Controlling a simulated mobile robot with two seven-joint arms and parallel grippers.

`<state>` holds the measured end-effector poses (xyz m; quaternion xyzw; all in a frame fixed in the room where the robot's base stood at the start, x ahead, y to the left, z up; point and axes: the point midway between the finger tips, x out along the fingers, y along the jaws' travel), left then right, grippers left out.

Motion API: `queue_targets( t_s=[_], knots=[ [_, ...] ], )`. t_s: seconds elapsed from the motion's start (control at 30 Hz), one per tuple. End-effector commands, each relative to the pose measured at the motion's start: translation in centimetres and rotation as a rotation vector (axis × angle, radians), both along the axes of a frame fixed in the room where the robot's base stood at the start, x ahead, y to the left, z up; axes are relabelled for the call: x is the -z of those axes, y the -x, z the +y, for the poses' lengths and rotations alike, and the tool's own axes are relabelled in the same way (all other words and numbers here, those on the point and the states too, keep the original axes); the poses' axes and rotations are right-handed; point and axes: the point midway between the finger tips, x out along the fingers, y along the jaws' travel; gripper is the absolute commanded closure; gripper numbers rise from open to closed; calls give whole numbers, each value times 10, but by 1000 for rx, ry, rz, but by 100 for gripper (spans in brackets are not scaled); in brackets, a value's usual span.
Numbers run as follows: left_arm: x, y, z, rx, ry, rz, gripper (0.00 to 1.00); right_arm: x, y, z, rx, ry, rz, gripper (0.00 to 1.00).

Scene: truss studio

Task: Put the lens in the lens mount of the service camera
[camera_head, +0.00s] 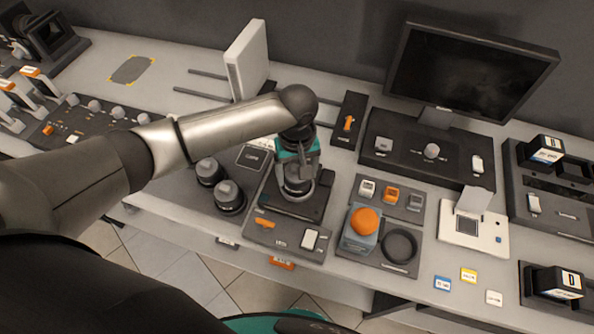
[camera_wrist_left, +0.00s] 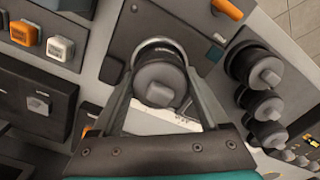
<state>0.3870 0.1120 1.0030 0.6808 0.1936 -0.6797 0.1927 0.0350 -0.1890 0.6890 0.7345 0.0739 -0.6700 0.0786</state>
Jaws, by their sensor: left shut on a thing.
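My left gripper (camera_head: 297,187) is shut on a lens, a dark cylinder with a grey block on its end. In the left wrist view the lens (camera_wrist_left: 160,80) sits between the two fingers. The lens is over the dark unit (camera_head: 275,201) at the table's front, which I take for the service camera. A pale ring (camera_wrist_left: 160,43) curves around the far side of the lens. The fingers and lens hide the mount, so I cannot tell whether the lens is seated or just above it. My right gripper is in neither view.
Similar dark capped cylinders (camera_head: 230,196) stand left of the unit. An orange lever (camera_head: 263,223) and a white switch (camera_head: 310,238) are on the front panel. A monitor (camera_head: 470,75) stands behind.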

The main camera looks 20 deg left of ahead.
Motion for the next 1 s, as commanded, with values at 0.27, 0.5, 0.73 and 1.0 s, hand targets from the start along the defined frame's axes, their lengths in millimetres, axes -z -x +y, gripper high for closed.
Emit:
queue_targets(
  t_s=[0.27, 0.5, 0.73, 1.0],
  knots=[
    [2, 0, 0, 0, 0, 0, 14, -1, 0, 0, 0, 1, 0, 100],
    [2, 0, 0, 0, 0, 0, 0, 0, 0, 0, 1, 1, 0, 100],
    [-4, -1, 0, 0, 1, -2, 0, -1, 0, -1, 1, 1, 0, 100],
    [-57, -1, -1, 1, 4, -3, 0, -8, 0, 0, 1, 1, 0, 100]
  ],
)
